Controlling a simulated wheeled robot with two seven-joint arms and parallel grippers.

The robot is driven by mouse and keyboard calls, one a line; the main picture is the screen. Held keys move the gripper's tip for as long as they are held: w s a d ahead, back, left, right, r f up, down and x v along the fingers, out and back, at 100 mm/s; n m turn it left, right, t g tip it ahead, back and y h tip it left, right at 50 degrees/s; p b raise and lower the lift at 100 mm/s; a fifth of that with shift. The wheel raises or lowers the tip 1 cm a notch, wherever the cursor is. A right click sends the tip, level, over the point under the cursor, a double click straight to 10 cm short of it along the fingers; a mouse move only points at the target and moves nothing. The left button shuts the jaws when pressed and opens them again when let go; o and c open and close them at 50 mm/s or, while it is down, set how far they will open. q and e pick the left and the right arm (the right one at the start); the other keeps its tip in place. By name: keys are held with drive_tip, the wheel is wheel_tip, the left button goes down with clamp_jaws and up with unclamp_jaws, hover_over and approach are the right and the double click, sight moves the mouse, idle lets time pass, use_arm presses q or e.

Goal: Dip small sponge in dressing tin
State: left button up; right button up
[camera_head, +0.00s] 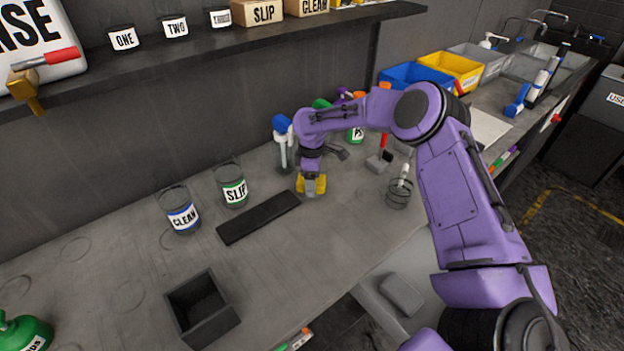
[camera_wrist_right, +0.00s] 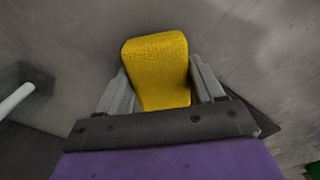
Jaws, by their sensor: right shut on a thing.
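My right gripper (camera_head: 311,190) is shut on a small yellow sponge (camera_wrist_right: 157,70), with one grey finger on each side of it in the right wrist view. In the head view the sponge (camera_head: 319,185) hangs below the gripper, over the back part of the bench; I cannot tell whether it touches the surface. No tin labelled as dressing can be made out. My left gripper is not in view.
Clear jars labelled CLEAN (camera_head: 182,215) and SLIP (camera_head: 234,190), a black bar (camera_head: 258,217) and a black open box (camera_head: 200,305) stand left of the gripper. The front-left bench is mostly free.

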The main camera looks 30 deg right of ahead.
drive_tip(key=shift+f, duration=0.1)
idle(1.4)
drive_tip(key=shift+p, duration=0.4)
wheel_tip(320, 180, up, 7)
drive_tip(key=p, duration=0.6)
drive_tip(key=shift+p, duration=0.4)
